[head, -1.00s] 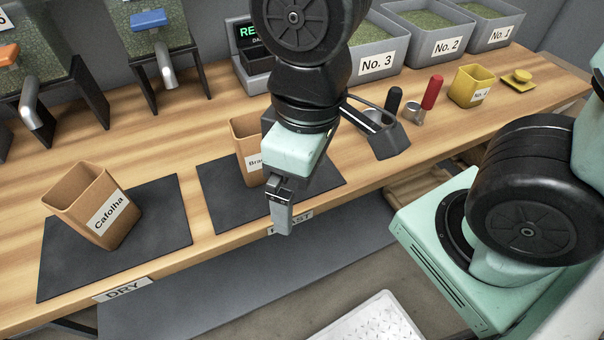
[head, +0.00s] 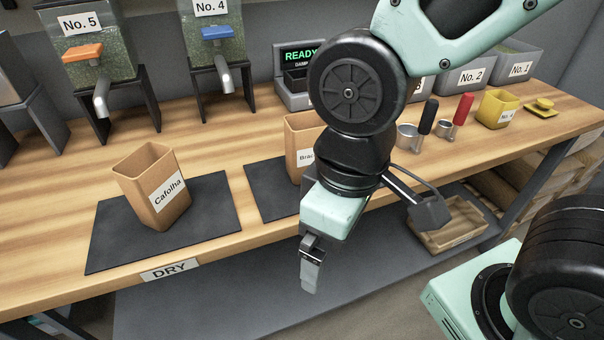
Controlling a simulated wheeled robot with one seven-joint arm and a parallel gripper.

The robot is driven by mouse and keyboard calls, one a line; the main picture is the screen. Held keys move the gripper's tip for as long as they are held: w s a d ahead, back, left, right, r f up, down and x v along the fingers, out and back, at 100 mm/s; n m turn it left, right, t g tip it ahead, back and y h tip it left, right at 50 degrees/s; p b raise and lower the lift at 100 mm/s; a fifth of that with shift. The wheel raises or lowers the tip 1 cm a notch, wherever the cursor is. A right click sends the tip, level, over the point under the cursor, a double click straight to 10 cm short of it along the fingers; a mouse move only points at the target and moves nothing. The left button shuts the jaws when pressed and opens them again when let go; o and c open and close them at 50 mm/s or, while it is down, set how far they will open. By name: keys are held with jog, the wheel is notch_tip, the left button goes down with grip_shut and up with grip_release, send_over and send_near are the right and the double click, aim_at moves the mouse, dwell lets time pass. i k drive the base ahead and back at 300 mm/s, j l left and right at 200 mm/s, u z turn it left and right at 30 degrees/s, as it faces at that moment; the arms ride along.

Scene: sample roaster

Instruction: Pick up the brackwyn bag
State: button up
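The brackwyn bag (head: 298,135) is a tan open-topped bag standing upright on a dark mat (head: 262,196). My gripper (head: 309,280) points down in front of the bag, on the near side of the counter edge. I see its fingers nearly edge-on, so I cannot tell whether they are apart or closed. No object shows at the fingertips.
A similar tan Cafolha bag (head: 152,190) stands on the left mat (head: 112,240) above the DRY label (head: 170,270). Scoops (head: 455,125), a yellow container (head: 497,108) and grey bins (head: 470,78) line the right. Dispensers (head: 98,55) stand behind. Bare counter lies between the mats.

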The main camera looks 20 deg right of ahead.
aim_at(309, 148)
jog(key=z, duration=1.4)
jog(key=u, duration=1.4)
jog(key=k+j, duration=0.15)
jog(key=j, duration=0.15)
jog(key=k+j, duration=0.1)
jog(key=j, duration=0.25)
jog(key=k+j, duration=0.15)
jog(key=j, duration=0.15)
jog(key=k+j, duration=0.1)
jog(key=j, duration=0.2)
jog(key=z, duration=0.05)
